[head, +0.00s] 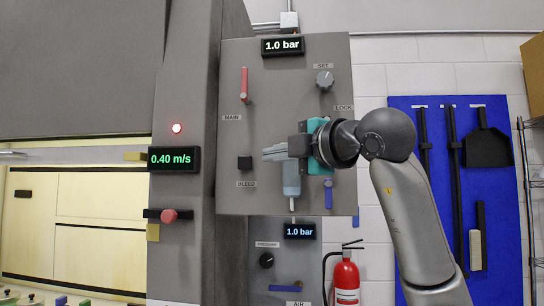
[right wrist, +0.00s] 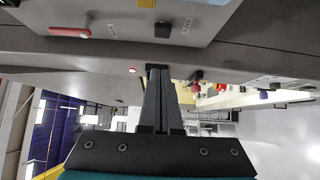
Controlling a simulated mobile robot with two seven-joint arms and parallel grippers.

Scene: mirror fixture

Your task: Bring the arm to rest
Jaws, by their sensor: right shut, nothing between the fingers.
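My right arm comes in from the lower right in the head view. My right gripper (head: 266,153) is in front of the grey control panel (head: 232,85), with its fingers pointing left. The fingers are shut and empty; they also show closed together in the right wrist view (right wrist: 157,72). In the head view the fingertips are just right of and above the black BLEED button (head: 245,163). I cannot tell the gap to the panel. My left gripper is not in view.
The panel carries a red MAIN handle (head: 244,84), a SET knob (head: 324,80) and a blue lever (head: 328,192). A lower panel has a black knob (head: 266,261). A red extinguisher (head: 346,280) and a blue tool board (head: 455,115) are to the right.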

